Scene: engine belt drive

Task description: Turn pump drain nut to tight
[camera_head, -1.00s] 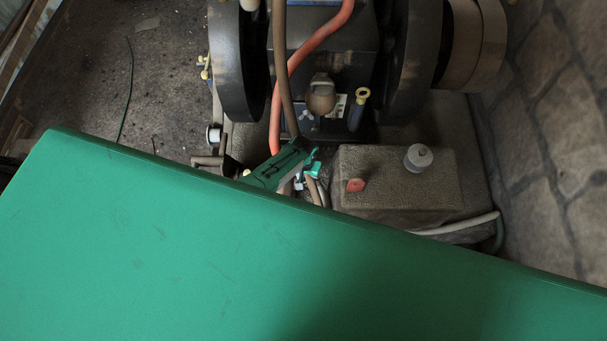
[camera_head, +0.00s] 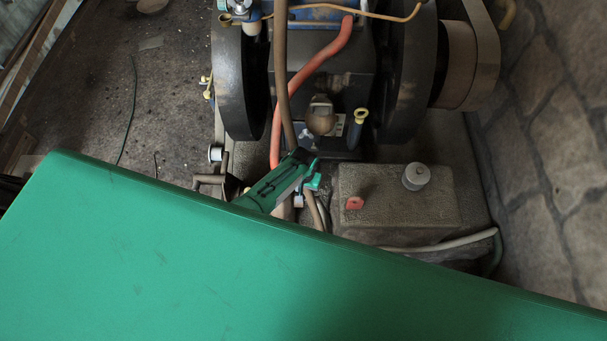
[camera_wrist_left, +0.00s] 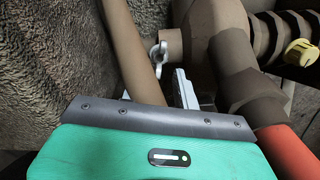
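My left gripper (camera_head: 309,176) reaches in among the hoses below the engine in the head view. In the left wrist view its fingers (camera_wrist_left: 157,92) look apart, with a brown hose passing between or behind them. A small pale wing-shaped nut (camera_wrist_left: 157,58), likely the pump drain nut, sits on the end of a brown pipe fitting (camera_wrist_left: 220,50), just beyond the fingertips. I see no contact between the fingers and it. In the head view I cannot make the nut out. My right gripper is in neither view.
A red hose (camera_head: 311,68) and a brown hose (camera_head: 281,75) run down close to the gripper. A stone block (camera_head: 400,205) with a grey cap (camera_head: 416,176) and a red piece (camera_head: 355,203) stands to its right. Dark flywheels (camera_head: 408,75) stand beyond.

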